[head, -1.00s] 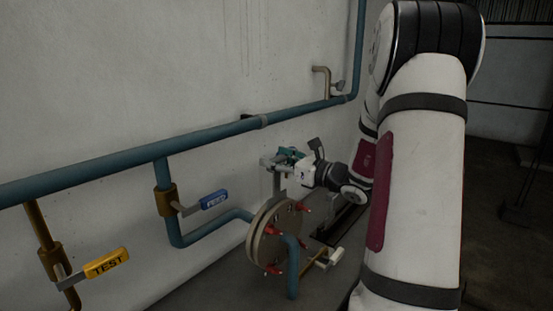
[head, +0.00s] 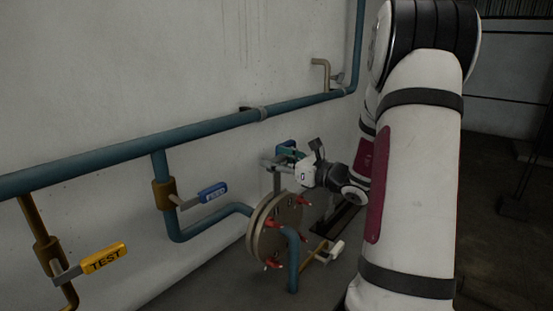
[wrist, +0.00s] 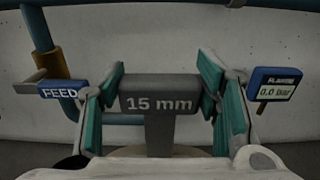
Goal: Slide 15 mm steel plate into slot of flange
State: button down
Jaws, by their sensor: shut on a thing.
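My gripper (head: 277,164) is above the flange in the head view. In the wrist view its teal-padded jaws (wrist: 160,108) are shut on the sides of the dark grey steel plate (wrist: 160,128), marked "15 mm". The plate has a wide head and a narrower stem, and in the head view the stem (head: 277,182) hangs upright at the top of the flange. The flange (head: 282,222) is a pair of round tan discs with red bolts. I cannot tell whether the plate's lower end is between the discs.
A blue pipe (head: 120,155) runs along the wall. The blue-handled FEED valve (head: 213,192) and yellow TEST valve (head: 104,258) are left of the flange. A blue flange gauge (wrist: 273,90) reads 0.0 bar. A pale-handled lever (head: 336,249) sits right of the flange.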

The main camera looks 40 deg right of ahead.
jog(key=shift+f+b, duration=1.7)
jog(key=shift+f, duration=1.7)
jog(key=shift+c, duration=2.3)
grip_release()
jog(key=shift+s, duration=0.1)
send_near(278, 181)
jog(key=shift+s, duration=0.95)
